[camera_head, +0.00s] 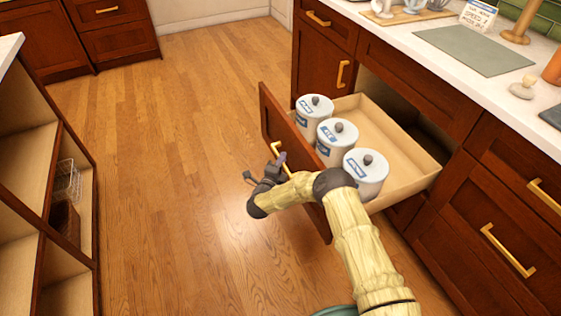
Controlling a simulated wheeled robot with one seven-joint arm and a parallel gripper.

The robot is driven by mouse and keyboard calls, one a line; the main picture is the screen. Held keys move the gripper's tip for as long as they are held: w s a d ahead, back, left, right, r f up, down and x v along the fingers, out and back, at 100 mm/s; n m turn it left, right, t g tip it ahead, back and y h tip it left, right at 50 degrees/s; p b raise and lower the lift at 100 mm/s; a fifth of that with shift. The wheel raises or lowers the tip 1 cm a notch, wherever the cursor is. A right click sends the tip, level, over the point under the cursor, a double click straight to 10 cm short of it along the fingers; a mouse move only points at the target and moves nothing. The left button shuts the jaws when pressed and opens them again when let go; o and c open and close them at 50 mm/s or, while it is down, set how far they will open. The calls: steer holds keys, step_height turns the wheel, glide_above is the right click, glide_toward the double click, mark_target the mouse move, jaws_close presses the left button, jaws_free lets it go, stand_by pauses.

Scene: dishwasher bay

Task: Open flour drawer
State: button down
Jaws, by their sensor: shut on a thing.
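The flour drawer (389,133) is pulled well out from the cabinet under the counter, with a dark red-brown front and a pale wooden inside. Its brass handle (279,153) is on the front. My gripper (276,162) is at this handle, shut on it; my wrist partly hides the jaws and the handle's lower part. Three white lidded canisters with blue labels stand in a row behind the drawer front: the far one (313,112), the middle one (337,140) and the near one (367,172). The label words are too small to read.
The wooden floor (180,150) in front of the drawer is clear. An open shelf unit (22,140) with a wire basket stands at the left. The white counter (400,40) above the drawer holds a grey-green mat and small items. Closed cabinets flank the drawer.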

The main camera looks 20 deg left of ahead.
steer(key=shift+d+f, duration=0.15)
steer(key=shift+f, duration=0.1)
steer(key=c, duration=1.4)
jaws_free()
steer(key=shift+r, duration=0.15)
steer(key=shift+s, duration=0.15)
steer(key=s+p, duration=0.4)
steer(key=s, duration=1.3)
steer(key=shift+a, duration=0.4)
